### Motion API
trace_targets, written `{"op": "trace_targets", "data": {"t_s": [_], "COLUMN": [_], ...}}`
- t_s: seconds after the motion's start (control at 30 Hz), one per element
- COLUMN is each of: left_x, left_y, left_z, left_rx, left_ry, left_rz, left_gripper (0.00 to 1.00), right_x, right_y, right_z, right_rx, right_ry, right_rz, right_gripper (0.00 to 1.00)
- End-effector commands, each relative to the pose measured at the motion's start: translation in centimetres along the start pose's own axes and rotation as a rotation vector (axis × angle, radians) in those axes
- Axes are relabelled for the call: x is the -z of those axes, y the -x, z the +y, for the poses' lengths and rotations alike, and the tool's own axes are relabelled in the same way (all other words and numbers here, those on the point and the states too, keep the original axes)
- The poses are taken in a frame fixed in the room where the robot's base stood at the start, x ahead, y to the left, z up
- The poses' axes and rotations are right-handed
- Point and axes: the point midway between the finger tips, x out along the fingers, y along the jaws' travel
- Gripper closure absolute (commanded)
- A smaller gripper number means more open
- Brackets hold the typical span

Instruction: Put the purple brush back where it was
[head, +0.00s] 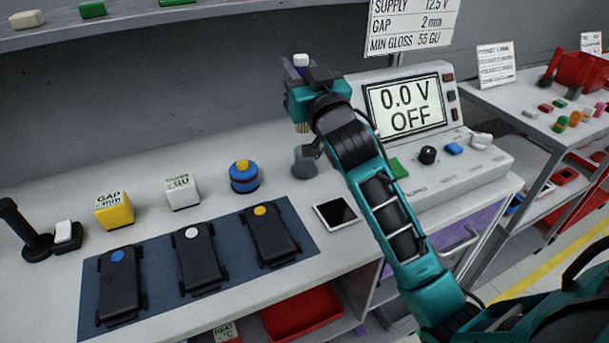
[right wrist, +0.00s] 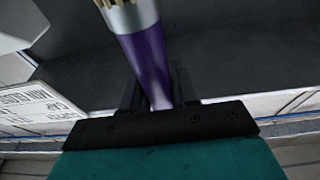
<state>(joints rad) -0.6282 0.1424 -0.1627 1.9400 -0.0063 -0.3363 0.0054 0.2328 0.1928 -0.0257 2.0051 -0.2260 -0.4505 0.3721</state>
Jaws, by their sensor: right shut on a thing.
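My right gripper (head: 312,78) is shut on the purple brush (head: 301,61), raised above the workbench. In the head view the brush's pale purple end sticks up above the jaws and its tan bristles show below them; the middle is hidden by the gripper. In the right wrist view, the brush (right wrist: 146,58) has a purple handle, a silver ferrule and bristles at the top edge, and the handle lies between the jaws (right wrist: 160,98). A small grey rounded stand (head: 304,164) is on the bench below the brush, apart from it. My left gripper is not in view.
A blue mat (head: 226,276) holds three black car-shaped pieces. Behind it are a yellow block (head: 114,210), a white block (head: 182,192) and a blue round pot (head: 243,178). A tablet (head: 336,214) and the meter console (head: 440,165) are to the right.

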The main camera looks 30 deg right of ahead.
Motion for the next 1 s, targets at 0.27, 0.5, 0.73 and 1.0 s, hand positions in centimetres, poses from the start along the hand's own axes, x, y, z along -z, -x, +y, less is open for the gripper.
{"op": "trace_targets", "data": {"t_s": [0.27,0.5,0.73,1.0], "left_x": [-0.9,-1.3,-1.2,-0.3], "left_y": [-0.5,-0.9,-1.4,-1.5], "left_z": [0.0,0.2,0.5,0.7], "left_rx": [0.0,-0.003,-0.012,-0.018], "left_ry": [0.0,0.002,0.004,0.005], "left_rz": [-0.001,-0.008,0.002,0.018], "left_gripper": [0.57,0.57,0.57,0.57], "right_x": [0.1,-3.2,-6.5,-8.2], "right_y": [-1.2,-0.4,0.4,0.9], "right_z": [1.1,1.1,1.0,1.0], "right_rx": [-0.018,-0.017,-0.017,-0.016], "right_ry": [-0.005,-0.005,-0.004,-0.003], "right_rz": [0.024,0.025,0.023,0.029], "right_gripper": [1.0,1.0,1.0,1.0]}}
